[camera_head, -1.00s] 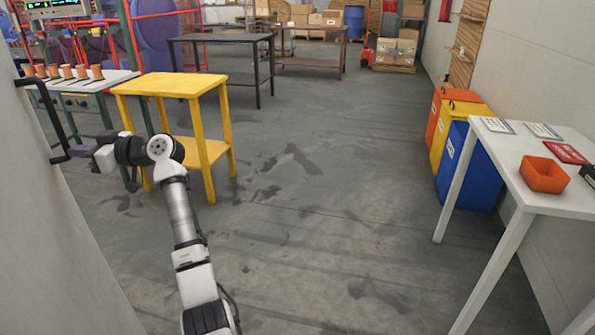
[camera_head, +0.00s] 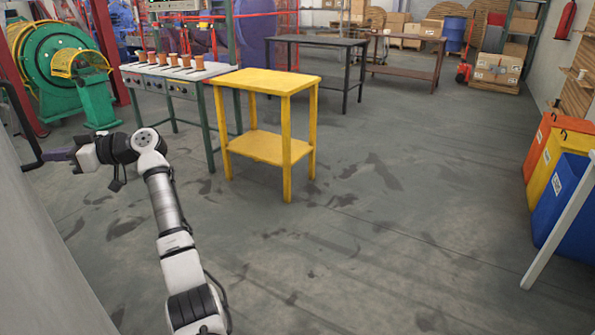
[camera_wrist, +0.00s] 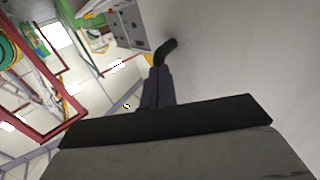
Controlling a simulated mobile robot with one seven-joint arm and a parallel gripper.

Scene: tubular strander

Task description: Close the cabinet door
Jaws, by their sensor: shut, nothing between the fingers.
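A large pale grey panel, which looks like the cabinet door (camera_head: 40,260), fills the left edge of the head view. It carries a long black handle (camera_head: 18,108) near its top. My gripper (camera_head: 48,156) is shut at the lower end of this handle, with nothing visibly held. In the wrist view my gripper (camera_wrist: 158,85) shows as two dark fingers together, pointing at a curved black handle end (camera_wrist: 168,48). The pale panel (camera_wrist: 245,55) lies close on the right there. I cannot tell whether the fingers touch the handle. The cabinet's body is not in view.
A yellow table (camera_head: 265,82) stands ahead, beside a white-topped bench (camera_head: 215,70) with several copper-coloured spools. A green machine (camera_head: 70,75) is at the far left. Coloured bins (camera_head: 570,180) line the right wall. The grey floor (camera_head: 370,250) in the middle is clear.

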